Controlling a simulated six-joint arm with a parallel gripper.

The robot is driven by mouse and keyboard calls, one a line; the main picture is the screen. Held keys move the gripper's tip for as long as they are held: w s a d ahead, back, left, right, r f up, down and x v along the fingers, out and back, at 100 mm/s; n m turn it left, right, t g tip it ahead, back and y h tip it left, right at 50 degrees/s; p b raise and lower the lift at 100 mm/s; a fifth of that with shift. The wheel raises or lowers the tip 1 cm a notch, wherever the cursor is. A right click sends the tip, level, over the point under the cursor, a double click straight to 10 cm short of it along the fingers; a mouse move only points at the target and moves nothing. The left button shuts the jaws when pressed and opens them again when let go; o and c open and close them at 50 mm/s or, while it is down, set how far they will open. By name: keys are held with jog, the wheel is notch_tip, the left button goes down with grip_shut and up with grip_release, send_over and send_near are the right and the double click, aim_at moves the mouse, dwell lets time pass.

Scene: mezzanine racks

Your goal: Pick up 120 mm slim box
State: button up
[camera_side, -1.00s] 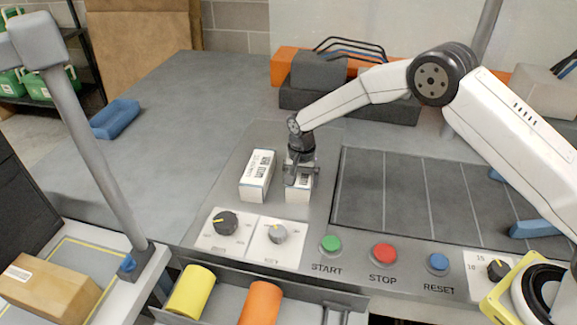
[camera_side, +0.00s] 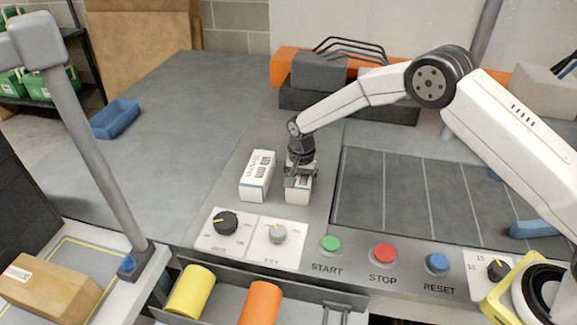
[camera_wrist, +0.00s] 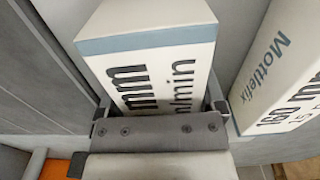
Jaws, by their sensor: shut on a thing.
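My gripper (camera_side: 299,180) is shut on a white slim box (camera_side: 298,193) that stands on the grey panel, behind the knobs. In the wrist view the fingers (camera_wrist: 161,106) are at either side of this box (camera_wrist: 155,55). It has a blue-grey band and dark print with "mm" and "/min"; its number is hidden. A second white box (camera_side: 257,178) stands just to the left, apart from it. In the wrist view this neighbour (camera_wrist: 283,70) shows "Mottlefix" and a size that looks like 160 or 180 mm.
Two knobs (camera_side: 226,223) and green, red and blue buttons (camera_side: 384,253) are in front. A dark sectioned tray (camera_side: 400,200) lies close to the right. Yellow and orange cylinders (camera_side: 190,290) lie in a front trough. Open grey surface (camera_side: 170,130) is at the left.

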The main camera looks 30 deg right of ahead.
jog(key=shift+r, duration=0.15)
jog(key=shift+r, duration=1.35)
jog(key=s+d+r, duration=0.2)
jog(key=s+r, duration=0.8)
jog(key=s, duration=0.4)
jog(key=shift+w, duration=0.1)
